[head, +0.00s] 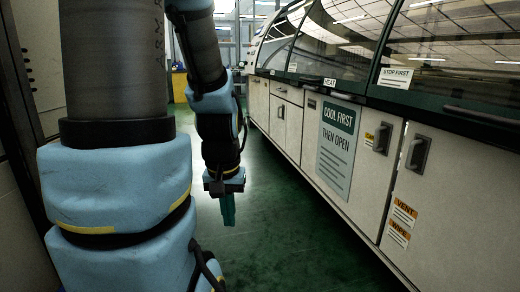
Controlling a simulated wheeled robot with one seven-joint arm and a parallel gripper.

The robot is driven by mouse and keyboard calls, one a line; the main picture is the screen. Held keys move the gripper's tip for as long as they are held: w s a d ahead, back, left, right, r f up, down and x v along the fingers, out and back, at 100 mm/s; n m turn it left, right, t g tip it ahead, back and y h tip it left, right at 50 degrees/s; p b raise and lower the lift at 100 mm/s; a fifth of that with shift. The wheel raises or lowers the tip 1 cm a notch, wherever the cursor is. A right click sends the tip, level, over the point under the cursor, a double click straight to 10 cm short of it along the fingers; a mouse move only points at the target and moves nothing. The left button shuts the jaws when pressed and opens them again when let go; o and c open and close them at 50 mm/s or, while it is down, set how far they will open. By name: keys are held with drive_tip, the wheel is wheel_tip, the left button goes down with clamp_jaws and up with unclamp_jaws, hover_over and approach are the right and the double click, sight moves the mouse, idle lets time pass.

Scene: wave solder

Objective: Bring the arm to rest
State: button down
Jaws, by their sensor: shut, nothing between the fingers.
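My arm fills the left of the head view, with blue padded joints and dark grey tube links. It folds over at the top and hangs down again further off. My gripper (228,209) is at its lower end, with teal fingers pointing down. The fingers are shut with nothing seen between them. It hangs in free air above the green floor, to the left of the machine and apart from it.
A long wave solder machine (365,100) with glass hoods and pale cabinet doors runs along the right. A sign (336,146) reads "COOL FIRST THEN OPEN". Dark door handles (417,154) stick out. The green floor (290,240) between is clear.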

wheel_tip(320, 180, up, 24)
drive_tip(key=p, duration=2.1)
drive_tip(key=shift+w+d+f+p, duration=0.15)
drive_tip(key=shift+w+f+p, duration=0.1)
drive_tip(key=shift+p, duration=0.05)
